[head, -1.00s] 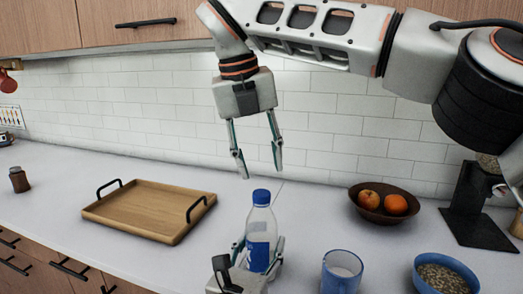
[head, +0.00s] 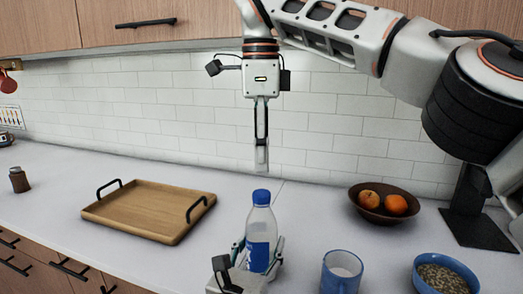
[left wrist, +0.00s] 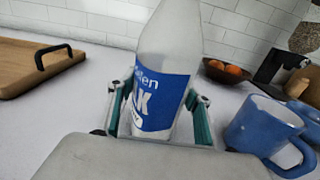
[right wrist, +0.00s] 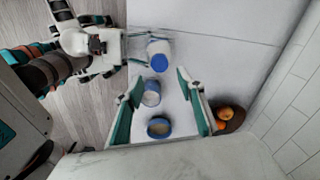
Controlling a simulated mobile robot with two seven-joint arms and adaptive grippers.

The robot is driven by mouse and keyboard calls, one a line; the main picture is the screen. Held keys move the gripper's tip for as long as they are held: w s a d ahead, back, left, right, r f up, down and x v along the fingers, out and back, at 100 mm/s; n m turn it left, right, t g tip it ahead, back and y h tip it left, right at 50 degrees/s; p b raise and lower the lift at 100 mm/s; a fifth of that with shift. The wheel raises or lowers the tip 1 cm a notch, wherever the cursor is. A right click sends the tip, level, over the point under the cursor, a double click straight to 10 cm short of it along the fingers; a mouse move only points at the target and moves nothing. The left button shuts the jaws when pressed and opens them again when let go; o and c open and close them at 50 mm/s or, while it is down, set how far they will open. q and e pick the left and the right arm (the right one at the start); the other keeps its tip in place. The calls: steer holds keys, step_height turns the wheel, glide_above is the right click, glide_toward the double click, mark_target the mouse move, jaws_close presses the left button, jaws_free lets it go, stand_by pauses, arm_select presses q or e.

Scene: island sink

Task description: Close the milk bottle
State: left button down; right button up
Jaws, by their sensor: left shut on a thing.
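The milk bottle (head: 258,235) stands upright on the counter, clear with a blue label and a blue cap (head: 261,197) on its top. I cannot tell how tightly the cap sits. My left gripper (head: 258,262) is shut around the lower part of the bottle; in the left wrist view the fingers flank the label (left wrist: 163,100). My right gripper (head: 262,162) points down above the cap, apart from it, seen edge-on in the head view. In the right wrist view its fingers are spread and empty, with the cap (right wrist: 160,64) beyond them.
A blue mug (head: 342,273) and a blue bowl of grains (head: 443,278) stand right of the bottle. A brown fruit bowl (head: 369,207) is behind them. A wooden tray (head: 148,210) lies to the left. A tiled wall (head: 330,130) rises behind the counter.

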mark_target(261, 193)
steer(key=shift+n, duration=0.5)
steer(key=shift+f, duration=3.95)
jaws_close()
